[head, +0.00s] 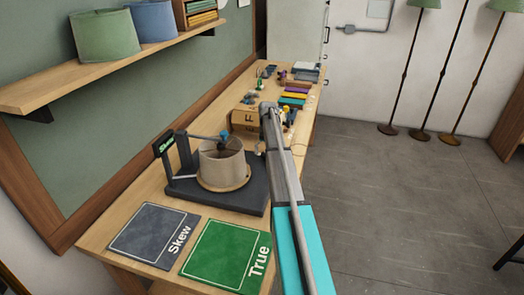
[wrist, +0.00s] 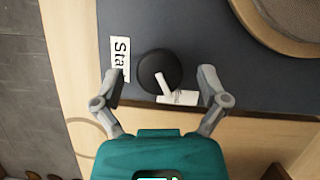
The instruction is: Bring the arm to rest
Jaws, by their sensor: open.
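My gripper (wrist: 163,74) shows in the wrist view with its two grey fingers spread wide and nothing between them in its grasp. Below and between the fingers is a round black knob (wrist: 152,64) with a white pointer, on a dark base (wrist: 215,50). A partly cut-off label starting "Sta" (wrist: 120,58) lies beside it. I cannot tell whether the fingers touch the base. In the head view my arm reaches over the bench's right edge, beside the dark test stand (head: 215,197). My gripper cannot be made out clearly there.
A beige shade (head: 222,168) sits on the stand. Skew (head: 150,235) and True (head: 225,255) mats lie in front on the bench. A shelf with shades (head: 105,35) hangs at left.

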